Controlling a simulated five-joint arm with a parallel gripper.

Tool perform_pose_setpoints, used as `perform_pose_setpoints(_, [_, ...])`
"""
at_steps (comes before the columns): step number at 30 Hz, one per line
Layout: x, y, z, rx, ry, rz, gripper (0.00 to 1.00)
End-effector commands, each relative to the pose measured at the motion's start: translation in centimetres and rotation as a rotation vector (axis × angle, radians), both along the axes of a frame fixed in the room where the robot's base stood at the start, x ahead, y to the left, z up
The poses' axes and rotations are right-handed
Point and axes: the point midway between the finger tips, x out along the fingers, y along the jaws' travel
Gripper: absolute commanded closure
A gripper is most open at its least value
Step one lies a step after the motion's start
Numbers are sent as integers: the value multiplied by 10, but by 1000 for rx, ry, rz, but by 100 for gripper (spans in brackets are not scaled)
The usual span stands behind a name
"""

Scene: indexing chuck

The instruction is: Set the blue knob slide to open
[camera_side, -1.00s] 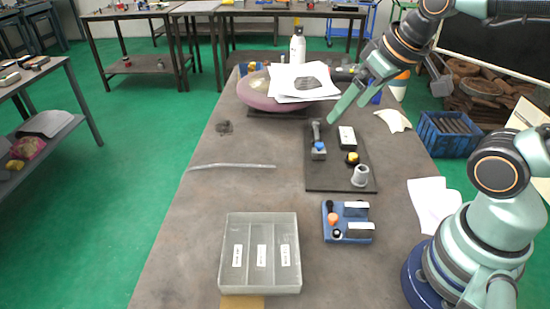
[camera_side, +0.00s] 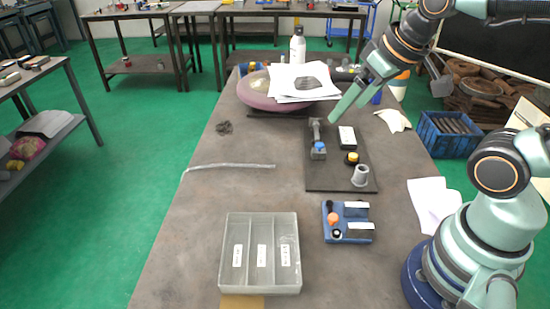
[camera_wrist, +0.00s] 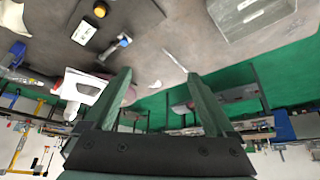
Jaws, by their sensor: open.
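The blue knob (camera_side: 319,146) sits on a grey slide at the near end of its narrow metal track (camera_side: 316,128), on the dark board (camera_side: 335,184). It also shows as a small blue spot in the wrist view (camera_wrist: 124,41). My gripper (camera_side: 347,112) is open and empty, in the air past the far end of the board, apart from the knob. Its two fingers spread wide in the wrist view (camera_wrist: 160,77). Any open or shut marking by the slide is too small to read.
The board also bears a white-topped block (camera_side: 347,138), a yellow knob (camera_side: 352,158) and a grey cylinder (camera_side: 361,175). A pink round dish (camera_side: 262,97) with papers lies behind. A blue fixture (camera_side: 347,222) and a divided tray (camera_side: 260,218) stand nearer. The table left of the board is mostly clear.

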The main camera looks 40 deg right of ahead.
Motion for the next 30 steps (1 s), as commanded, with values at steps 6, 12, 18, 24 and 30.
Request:
perform_pose_setpoints(6, [13, -7, 3, -9, 49, -4, 40])
perform_pose_setpoints(12, [48, -26, 2, -23, 160, -9, 40])
perform_pose_setpoints(18, [86, -50, -12, -27, 275, -11, 40])
perform_pose_setpoints(24, [121, -78, -42, -19, 385, -9, 40])
perform_pose_setpoints(30, [141, -100, -72, -5, 465, -3, 40])
